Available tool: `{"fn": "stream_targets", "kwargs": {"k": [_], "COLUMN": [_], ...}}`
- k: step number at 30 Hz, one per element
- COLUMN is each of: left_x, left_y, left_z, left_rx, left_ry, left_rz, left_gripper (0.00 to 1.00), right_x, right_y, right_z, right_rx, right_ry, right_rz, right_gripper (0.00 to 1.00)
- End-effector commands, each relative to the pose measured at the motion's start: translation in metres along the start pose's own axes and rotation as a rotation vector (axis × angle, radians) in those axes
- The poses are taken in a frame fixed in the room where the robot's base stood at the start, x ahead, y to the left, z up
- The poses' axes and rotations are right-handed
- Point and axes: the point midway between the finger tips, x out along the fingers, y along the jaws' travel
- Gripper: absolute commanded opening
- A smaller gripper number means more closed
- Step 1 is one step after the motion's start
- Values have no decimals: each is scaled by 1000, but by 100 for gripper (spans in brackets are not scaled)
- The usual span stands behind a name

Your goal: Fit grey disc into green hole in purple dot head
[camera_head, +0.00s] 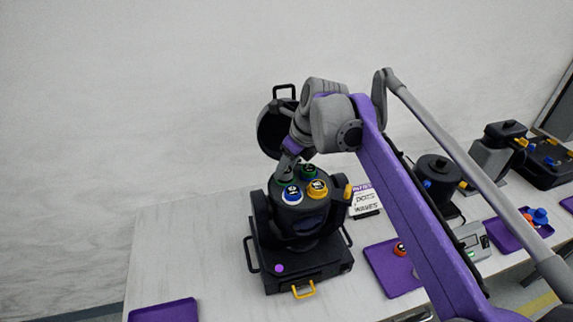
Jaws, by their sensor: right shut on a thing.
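The purple dot head is a black can-shaped lamp on a black base (300,272) with a purple dot (280,268) at its front left. Its lid stands open at the back. On its top face are a blue-ringed disc (292,195), a yellow-ringed disc (317,188) and a green-ringed place (309,171). My right gripper (286,170) points down at the back left of this face, beside another dark green spot. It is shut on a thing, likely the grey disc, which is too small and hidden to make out. My left gripper is out of view.
Another black head (437,180) and a purple tray (520,232) are farther right. An empty purple tray (165,311) lies front left; the table's left is clear.

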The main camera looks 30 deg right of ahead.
Motion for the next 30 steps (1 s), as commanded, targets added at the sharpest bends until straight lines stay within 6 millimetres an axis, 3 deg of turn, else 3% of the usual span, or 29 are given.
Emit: {"fn": "stream_targets", "kwargs": {"k": [12, 13, 18, 25, 30], "left_x": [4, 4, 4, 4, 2], "left_y": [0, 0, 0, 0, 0], "left_z": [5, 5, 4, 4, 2], "left_rx": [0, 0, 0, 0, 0], "left_ry": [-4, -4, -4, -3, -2], "left_rz": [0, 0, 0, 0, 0], "left_gripper": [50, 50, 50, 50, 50], "right_x": [8, 8, 8, 0, -29], "right_y": [0, 0, 0, 0, 0], "right_z": [-3, -3, -3, -3, -3], "right_rx": [0, 0, 0, 0, 1], "right_ry": [0, 0, 0, 0, -1], "right_rz": [0, 0, 0, 0, -1], "right_gripper": [0, 47, 78, 80, 80]}}
